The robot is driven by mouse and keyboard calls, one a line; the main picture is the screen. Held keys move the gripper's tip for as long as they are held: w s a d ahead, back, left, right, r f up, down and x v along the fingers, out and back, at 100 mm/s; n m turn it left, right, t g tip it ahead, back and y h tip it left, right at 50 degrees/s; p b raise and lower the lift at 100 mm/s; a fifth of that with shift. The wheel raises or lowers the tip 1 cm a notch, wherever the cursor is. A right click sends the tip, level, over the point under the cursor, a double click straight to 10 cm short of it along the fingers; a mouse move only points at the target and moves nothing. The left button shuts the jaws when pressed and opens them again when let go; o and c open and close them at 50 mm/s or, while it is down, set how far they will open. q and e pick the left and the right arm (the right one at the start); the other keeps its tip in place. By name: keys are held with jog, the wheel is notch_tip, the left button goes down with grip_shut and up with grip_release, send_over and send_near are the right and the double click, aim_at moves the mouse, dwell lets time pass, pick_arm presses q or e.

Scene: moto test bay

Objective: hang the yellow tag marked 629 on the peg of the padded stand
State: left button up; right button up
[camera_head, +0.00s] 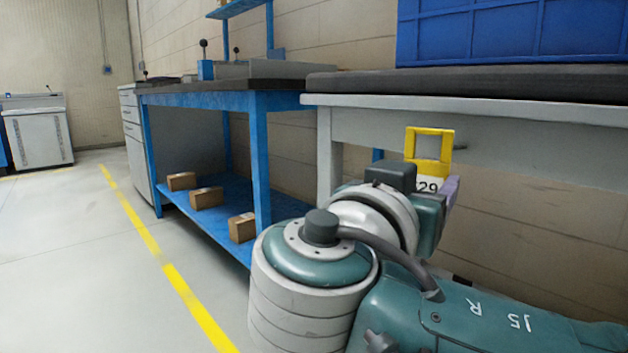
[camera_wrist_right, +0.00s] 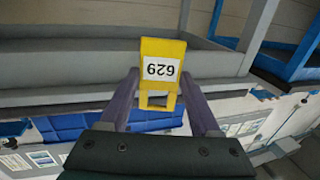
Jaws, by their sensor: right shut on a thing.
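The yellow tag (camera_head: 430,136) has an open rectangular frame at its upper end and a white label, partly hidden, with "29" showing. In the right wrist view the tag (camera_wrist_right: 176,46) shows 629 upside down. My right gripper (camera_wrist_right: 160,80) is shut on the tag between its purple fingers. In the head view the right gripper (camera_head: 449,188) is mostly hidden behind my wrist, and the tag stands up in front of the padded stand (camera_head: 500,108). The stand has a dark pad on a light grey frame. A small dark spot on its front may be the peg; I cannot tell.
A blue workbench (camera_head: 257,150) stands left of the padded stand, with several cardboard boxes (camera_head: 207,197) on its lower shelf. A blue crate (camera_head: 510,35) sits on the pad. The floor at the left is clear, with a yellow line (camera_head: 150,240).

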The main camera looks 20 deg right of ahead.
jog(key=shift+w+d+f, duration=0.1)
jog(key=shift+w+d, duration=0.25)
jog(key=shift+d, duration=0.5)
jog(key=shift+w+d+f, duration=0.1)
jog(key=shift+w+d, duration=0.25)
jog(key=shift+d, duration=0.55)
jog(key=shift+w+d+f, duration=0.1)
jog(key=shift+w+d, duration=0.25)
jog(key=shift+d, duration=0.5)
jog(key=shift+w+d+f+b, duration=0.3)
jog(key=shift+d+f+b, duration=0.15)
jog(key=shift+d+b, duration=0.4)
jog(key=shift+a, duration=0.15)
jog(key=o, duration=1.4)
jog(key=shift+a, duration=0.1)
